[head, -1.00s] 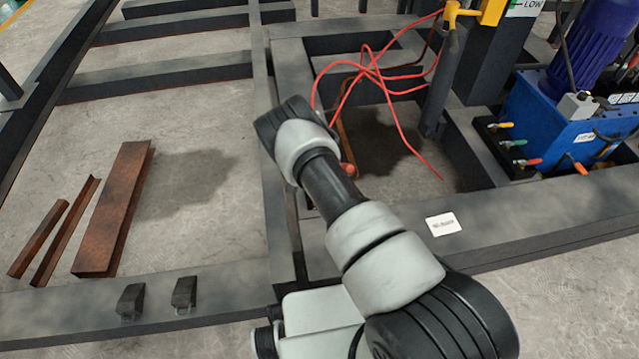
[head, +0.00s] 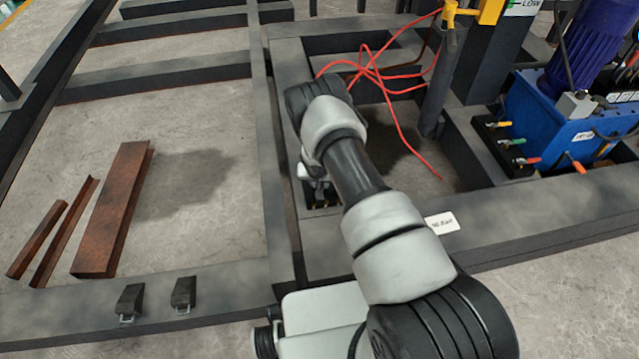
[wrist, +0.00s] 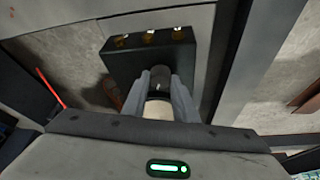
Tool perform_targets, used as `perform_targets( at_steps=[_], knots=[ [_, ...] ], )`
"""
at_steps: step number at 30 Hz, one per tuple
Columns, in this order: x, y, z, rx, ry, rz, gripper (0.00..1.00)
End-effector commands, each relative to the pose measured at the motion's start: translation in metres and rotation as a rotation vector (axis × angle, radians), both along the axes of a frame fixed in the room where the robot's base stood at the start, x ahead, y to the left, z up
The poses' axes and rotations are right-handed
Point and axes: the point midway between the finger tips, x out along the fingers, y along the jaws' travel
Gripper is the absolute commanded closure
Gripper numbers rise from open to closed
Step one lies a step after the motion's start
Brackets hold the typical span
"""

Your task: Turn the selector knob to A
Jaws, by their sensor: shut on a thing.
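In the wrist view a dark round knob (wrist: 160,76) sits between the fingers at the near side of a black box (wrist: 120,57). I take it to be the selector knob; a small pale mark shows on it. My gripper (wrist: 160,84) is shut on it, with one grey finger along each side. A beige cylindrical part (wrist: 158,110) shows between the fingers, nearer the camera. No letter A or other position label is readable. In the head view my gripper (head: 318,187) is low beside the frame beam, partly hidden by my arm.
Several brass-coloured fittings (wrist: 150,37) line the box's far side. Red hoses (head: 395,110) loop behind my arm. A blue hydraulic unit (head: 555,130) stands at right, and rusty steel pieces (head: 115,210) lie on the floor at left. Dark frame beams (head: 540,220) surround the gripper.

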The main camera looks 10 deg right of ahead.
Motion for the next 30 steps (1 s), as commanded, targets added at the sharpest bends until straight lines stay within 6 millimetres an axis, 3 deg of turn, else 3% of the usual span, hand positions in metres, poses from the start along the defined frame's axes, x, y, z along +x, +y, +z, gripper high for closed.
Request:
perform_targets(
  at_steps=[15, 16, 19, 30],
  knots=[
    [0.0004, 0.0005, 0.0003, 0.001, -0.001, 0.024, 0.97],
    [0.0004, 0.0005, 0.0003, 0.001, -0.001, 0.024, 0.71],
    [0.0003, 0.0004, 0.0003, 0.001, 0.000, 0.024, 0.56],
    [-0.0014, 0.0009, 0.0070, 0.000, 0.000, 0.023, 0.56]
  ],
)
